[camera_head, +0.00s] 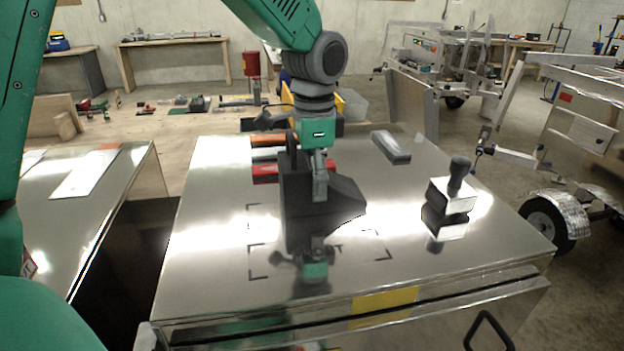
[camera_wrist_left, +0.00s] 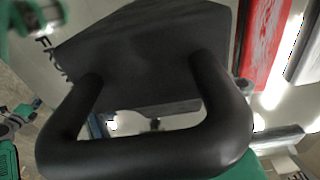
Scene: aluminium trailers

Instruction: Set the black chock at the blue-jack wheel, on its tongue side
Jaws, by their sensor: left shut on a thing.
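My left gripper (camera_head: 319,185) is shut on the black chock (camera_head: 340,196), a dark wedge with a loop handle, over the middle of the shiny metal table. The wrist view shows the handle loop (camera_wrist_left: 150,155) close up, with the wedge body (camera_wrist_left: 150,45) behind it. The table reflects the chock, so I cannot tell whether it touches the top or hangs just above. A trailer wheel (camera_head: 546,223) under a silver fender stands on the floor at the right. I cannot make out a blue jack. My right gripper is not in view.
The metal table (camera_head: 215,290) has black corner marks and lettering. A red block (camera_head: 265,174), a grey bar (camera_head: 391,147) and a black-and-silver block with a knob (camera_head: 449,200) lie on it. Another trailer (camera_head: 440,60) stands behind. Workbenches line the wall.

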